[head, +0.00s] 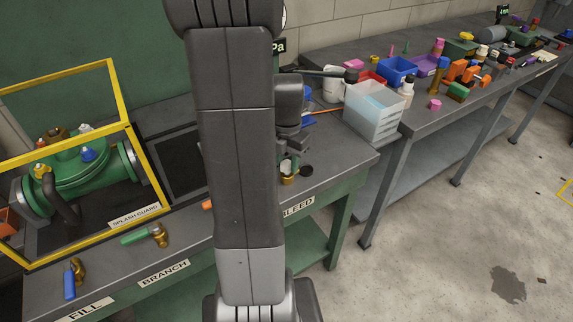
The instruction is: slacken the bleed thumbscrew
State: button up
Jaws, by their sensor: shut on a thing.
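The BLEED label (298,206) is on the front edge of the green bench, partly hidden by my arm. Above it on the bench top stands a small brass fitting (288,178), which I take to be the bleed fitting with its thumbscrew. My gripper (289,158) points down at the top of this fitting, partly hidden behind my arm. It is shut on the thumbscrew, whose head is too small and covered to make out. A round black piece (306,171) lies just right of the fitting.
A yellow splash guard frame (148,170) surrounds a green pump body (85,180) at left. Valves with a green handle (136,238) and a blue handle (69,284) stand along the front edge. A clear bin (374,112) is at right, near a cluttered grey bench.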

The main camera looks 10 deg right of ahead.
aim_at(287, 163)
jog(key=shift+n, duration=0.5)
jog(key=o, duration=0.9)
jog(key=shift+r, duration=0.1)
notch_tip(287, 163, up, 6)
jog(key=p, duration=0.5)
notch_tip(287, 163, up, 14)
jog(key=shift+f+b, duration=0.15)
jog(key=shift+b, duration=0.15)
jog(key=shift+f, duration=0.1)
